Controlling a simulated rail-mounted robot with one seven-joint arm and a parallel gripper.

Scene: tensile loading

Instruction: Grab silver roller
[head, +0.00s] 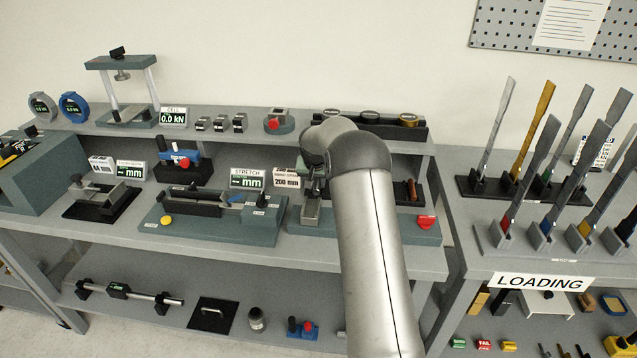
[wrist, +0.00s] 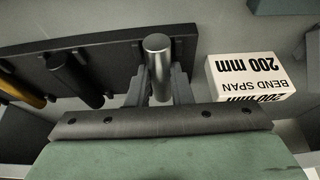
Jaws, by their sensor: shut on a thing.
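The silver roller (wrist: 157,68) is in the wrist view, with its bright round end towards the camera. My gripper (wrist: 160,88) has one grey finger on each side of it and is shut on it. The roller's far end is hidden by the fingers and the dark bar below. A dark rack (wrist: 112,60) lies behind and to the left, and I cannot tell whether the roller touches it. In the head view my arm covers the roller and most of my gripper.
A white "BEND SPAN 200 mm" sign (wrist: 248,78) stands close at the right. In the head view, a teal base with a red button (head: 426,222) is beside my arm, and the upper shelf (head: 300,132) holds more apparatus.

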